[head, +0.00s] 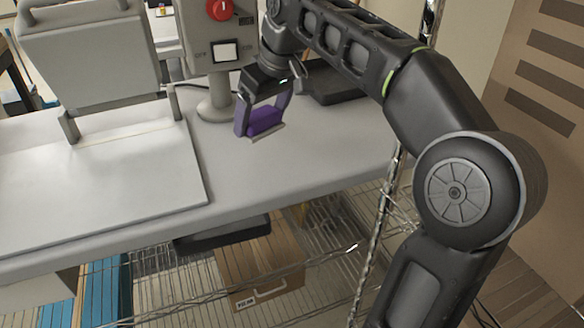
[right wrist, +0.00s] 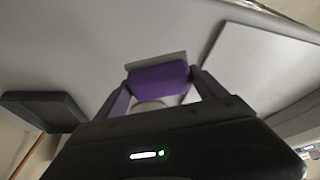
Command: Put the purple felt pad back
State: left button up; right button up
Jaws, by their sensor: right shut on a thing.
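The purple felt pad (head: 265,121) is between the fingers of my right gripper (head: 262,117), above or at the grey tabletop near the control post. The gripper is shut on it. A thin grey edge runs along the pad's lower side. In the right wrist view the pad (right wrist: 160,80) sits between both fingertips of the right gripper (right wrist: 160,87), with a grey strip along its far edge. I cannot tell whether the pad touches the table. My left gripper is not in view.
A control post with a red button (head: 219,9) stands just left of the gripper. A black tray (head: 335,88) lies behind it to the right. A laminator-like machine (head: 90,60) and white plate (head: 100,180) fill the left. A cardboard box (head: 262,268) sits on the wire shelf below.

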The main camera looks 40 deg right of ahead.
jog(key=shift+s+a, duration=0.1)
jog(key=shift+a, duration=0.2)
jog(key=shift+d+f, duration=0.1)
jog(key=shift+f, duration=0.25)
send_over(259, 169)
jog(key=s, duration=0.1)
jog(key=f, duration=0.5)
jog(key=shift+s+d+f, duration=0.1)
jog(key=shift+s+f, duration=0.1)
jog(key=shift+f, duration=0.15)
jog(key=shift+f, duration=1.9)
jog(key=shift+f, duration=0.1)
jog(key=shift+f, duration=0.15)
jog(key=o, duration=1.4)
